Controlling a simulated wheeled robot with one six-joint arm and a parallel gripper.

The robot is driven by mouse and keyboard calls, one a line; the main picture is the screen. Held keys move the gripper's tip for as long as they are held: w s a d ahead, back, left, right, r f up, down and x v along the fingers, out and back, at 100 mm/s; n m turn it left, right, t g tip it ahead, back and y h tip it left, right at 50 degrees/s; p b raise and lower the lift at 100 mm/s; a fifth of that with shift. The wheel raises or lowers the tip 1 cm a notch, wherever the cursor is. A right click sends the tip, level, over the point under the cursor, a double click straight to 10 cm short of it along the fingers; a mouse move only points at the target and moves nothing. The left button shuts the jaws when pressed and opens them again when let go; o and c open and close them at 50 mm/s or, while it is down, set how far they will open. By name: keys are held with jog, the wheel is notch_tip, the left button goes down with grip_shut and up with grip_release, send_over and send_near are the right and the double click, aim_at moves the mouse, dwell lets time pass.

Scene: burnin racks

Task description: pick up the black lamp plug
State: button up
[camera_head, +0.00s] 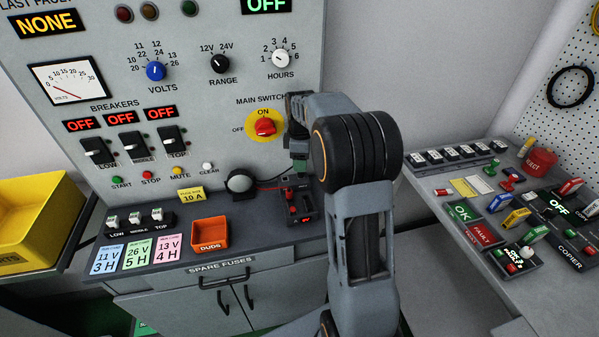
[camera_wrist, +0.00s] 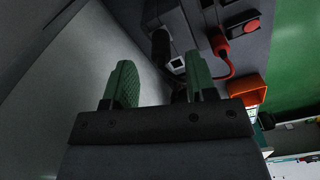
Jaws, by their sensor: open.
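My gripper (camera_head: 299,168) hangs over the dark socket block (camera_head: 303,214) on the bench, partly hidden by my arm. In the wrist view my gripper (camera_wrist: 160,80) is open, with its two green fingers apart. A black cylindrical piece, which looks like the black lamp plug (camera_wrist: 161,43), lies at the grey block beyond the fingertips, nearer the right finger. I see nothing held between the fingers. A red plug (camera_wrist: 219,45) with a red cable sits just right of it, outside the right finger. In the head view the black plug cannot be told apart from the dark block.
A round lamp (camera_head: 240,182) stands left of the block. An orange DUDS bin (camera_head: 210,233) sits on the bench front. The upright panel with the red main switch (camera_head: 265,127) rises close behind my gripper. A second bench (camera_head: 470,240) with small parts is at right.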

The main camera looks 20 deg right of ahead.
jog(key=shift+f, duration=1.65)
jog(key=shift+c, duration=0.2)
jog(key=c, duration=0.8)
jog(key=shift+r, duration=0.15)
jog(key=shift+r, duration=0.2)
jog(key=r, duration=0.3)
jog(key=shift+s+a+r, duration=0.1)
jog(key=shift+s, duration=0.2)
jog(key=s+a+r+b, duration=0.2)
jog(key=s+r, duration=0.7)
jog(key=s, duration=0.4)
jog(key=shift+a, duration=0.35)
